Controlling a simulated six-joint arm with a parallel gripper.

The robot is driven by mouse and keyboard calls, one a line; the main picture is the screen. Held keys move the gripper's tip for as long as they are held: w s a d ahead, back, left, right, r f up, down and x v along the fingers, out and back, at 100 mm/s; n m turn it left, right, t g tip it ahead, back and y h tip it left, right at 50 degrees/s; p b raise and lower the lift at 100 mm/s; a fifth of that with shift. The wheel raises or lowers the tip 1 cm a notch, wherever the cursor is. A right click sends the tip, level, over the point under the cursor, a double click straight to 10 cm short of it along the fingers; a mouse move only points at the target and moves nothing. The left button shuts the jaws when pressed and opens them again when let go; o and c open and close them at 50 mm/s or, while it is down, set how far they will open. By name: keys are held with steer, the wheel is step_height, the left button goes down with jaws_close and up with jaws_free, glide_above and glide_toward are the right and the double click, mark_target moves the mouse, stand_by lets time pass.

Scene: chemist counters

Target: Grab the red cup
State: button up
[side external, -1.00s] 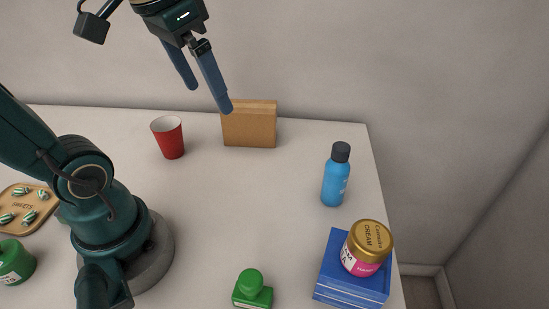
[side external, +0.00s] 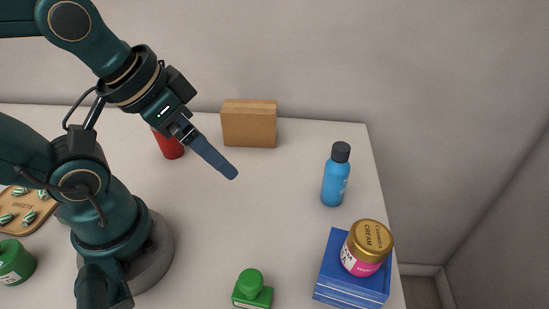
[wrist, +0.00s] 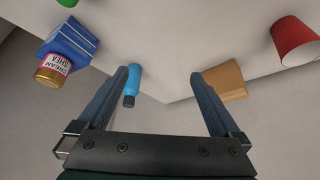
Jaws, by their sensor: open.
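The red cup (side external: 172,150) stands on the white counter in the side view, partly hidden behind my gripper's wrist. In the wrist view the red cup (wrist: 294,42) is at the upper right, outside the fingers, with its pale open rim toward the lower right. My gripper (wrist: 165,90) is open and empty, its two blue fingers wide apart. In the side view my gripper (side external: 232,174) points down to the right over the counter, with one finger mostly covering the other. It is apart from the cup.
A brown box (side external: 249,124) stands at the back of the counter. A blue bottle (side external: 336,180) is to the right, with a cream jar (side external: 367,248) on blue boxes (side external: 334,277) in front. A green bottle (side external: 252,290) is at the front. The middle counter is clear.

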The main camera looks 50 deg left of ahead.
steer(key=m+g+y, duration=0.7)
steer(key=m+y, duration=0.6)
steer(key=m, duration=0.4)
glide_above(177, 157)
steer(key=f, duration=1)
steer(key=shift+a+f, duration=0.2)
steer(key=shift+f, duration=0.15)
steer(key=shift+w+x, duration=0.15)
steer(key=shift+x, duration=1.25)
steer(key=shift+w+x, duration=0.15)
steer(key=shift+x, duration=1.3)
steer(key=shift+d+f, duration=0.1)
steer(key=shift+c, duration=0.3)
